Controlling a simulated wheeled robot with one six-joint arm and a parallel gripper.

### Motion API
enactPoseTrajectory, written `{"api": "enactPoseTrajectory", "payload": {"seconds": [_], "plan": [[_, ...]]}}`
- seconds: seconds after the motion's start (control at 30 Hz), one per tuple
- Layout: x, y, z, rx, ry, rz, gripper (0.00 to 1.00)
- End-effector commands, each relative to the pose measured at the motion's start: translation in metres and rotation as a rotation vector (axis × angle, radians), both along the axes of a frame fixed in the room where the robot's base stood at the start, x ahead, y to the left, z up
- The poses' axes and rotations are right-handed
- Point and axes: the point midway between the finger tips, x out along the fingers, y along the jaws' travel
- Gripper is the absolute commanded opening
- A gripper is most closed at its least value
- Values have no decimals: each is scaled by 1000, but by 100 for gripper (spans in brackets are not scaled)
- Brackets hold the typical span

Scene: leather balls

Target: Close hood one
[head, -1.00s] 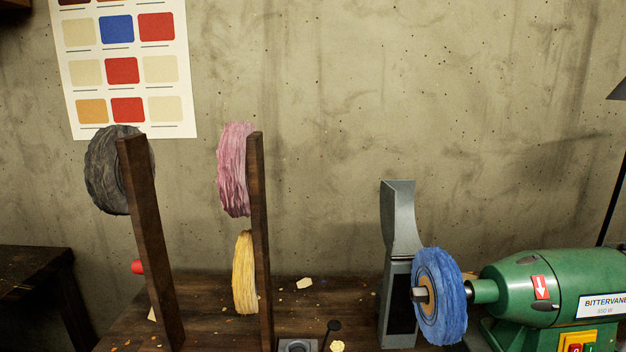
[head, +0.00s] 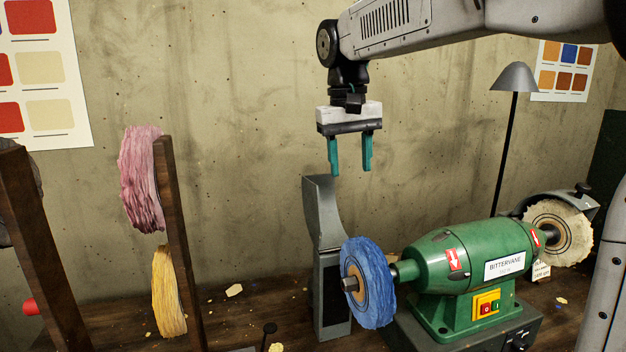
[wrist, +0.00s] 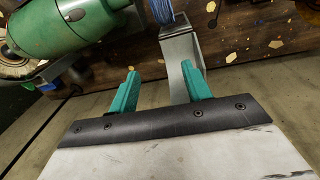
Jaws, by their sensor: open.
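A green bench grinder (head: 465,265) stands on the workbench with a blue wheel (head: 372,285) at its left end and a cream wheel (head: 553,235) at its right. A grey metal hood (head: 322,212) stands upright behind and left of the blue wheel, its flared top clear of the wheel. A second grey hood (head: 556,204) sits over the cream wheel; no label tells which is hood one. My gripper (head: 351,166) is open and empty, pointing down just above and right of the left hood's top. In the wrist view, the left hood (wrist: 181,58) shows beyond my gripper (wrist: 160,74).
Dark wooden posts with pink (head: 140,180) and yellow (head: 168,290) wheels stand at the left. A lamp (head: 514,78) rises behind the grinder. The concrete wall is close behind. Scraps lie on the dark bench (head: 240,320).

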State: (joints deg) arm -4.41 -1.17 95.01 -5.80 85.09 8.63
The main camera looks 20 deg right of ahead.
Motion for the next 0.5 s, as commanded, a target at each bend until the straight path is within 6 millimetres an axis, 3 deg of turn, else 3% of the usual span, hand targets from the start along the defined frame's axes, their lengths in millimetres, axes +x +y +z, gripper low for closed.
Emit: {"api": "enactPoseTrajectory", "payload": {"seconds": [0.03, 0.2, 0.33, 0.5], "plan": [[30, 4, 1, -8, 9, -7, 49], [108, 17, -1, -38, 27, -35, 49], [149, 25, -9, -55, 36, -54, 49], [176, 30, -17, -67, 41, -67, 49]]}}
